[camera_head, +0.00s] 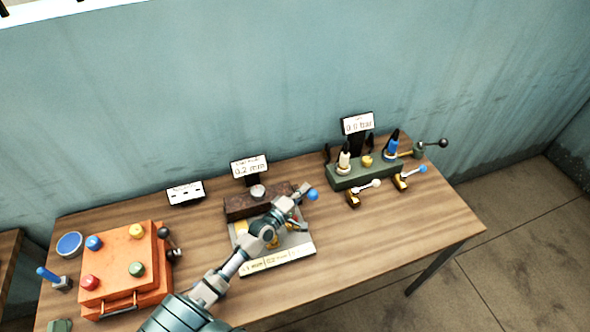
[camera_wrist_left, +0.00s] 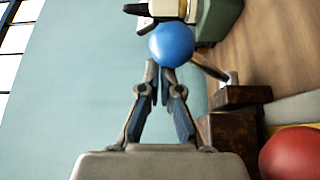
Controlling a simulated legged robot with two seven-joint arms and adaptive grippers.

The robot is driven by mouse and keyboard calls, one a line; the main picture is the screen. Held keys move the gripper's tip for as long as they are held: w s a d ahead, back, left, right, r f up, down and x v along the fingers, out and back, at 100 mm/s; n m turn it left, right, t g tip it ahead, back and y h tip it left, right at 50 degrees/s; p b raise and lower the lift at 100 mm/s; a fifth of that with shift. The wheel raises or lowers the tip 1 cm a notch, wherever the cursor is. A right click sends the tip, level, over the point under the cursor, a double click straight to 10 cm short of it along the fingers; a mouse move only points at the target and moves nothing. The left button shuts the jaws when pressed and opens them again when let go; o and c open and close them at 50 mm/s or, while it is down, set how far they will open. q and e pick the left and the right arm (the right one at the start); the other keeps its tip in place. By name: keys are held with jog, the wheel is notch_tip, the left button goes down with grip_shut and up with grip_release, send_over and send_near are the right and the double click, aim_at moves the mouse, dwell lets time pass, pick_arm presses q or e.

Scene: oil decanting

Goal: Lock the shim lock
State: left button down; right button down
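The shim fixture stands mid-table in the head view, with a dark brown block (camera_head: 240,208) on a grey base with a labelled front strip (camera_head: 278,259). A lever with a blue ball knob (camera_head: 312,194) is at its right end, and I take it for the shim lock. The ball also shows in the left wrist view (camera_wrist_left: 172,44). My left gripper (camera_head: 303,190) is beside the knob, its fingertips (camera_wrist_left: 160,68) drawn nearly together just short of the ball. I cannot tell whether they touch it. My arm hides part of the fixture. My right gripper is not in view.
A display (camera_head: 249,166) reads 0.2 mm behind the fixture. A green stand (camera_head: 364,174) with bottles and levers is at the right. An orange box (camera_head: 125,270) with coloured knobs is at the left. A red ball (camera_wrist_left: 292,155) is near the gripper. The table's front right (camera_head: 400,237) is clear.

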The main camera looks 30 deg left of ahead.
pick_arm(q)
jog(key=s+a, duration=0.2)
jog(key=s, duration=0.9)
jog(key=shift+s+f, duration=0.25)
jog(key=shift+s, duration=0.1)
dwell(0.4)
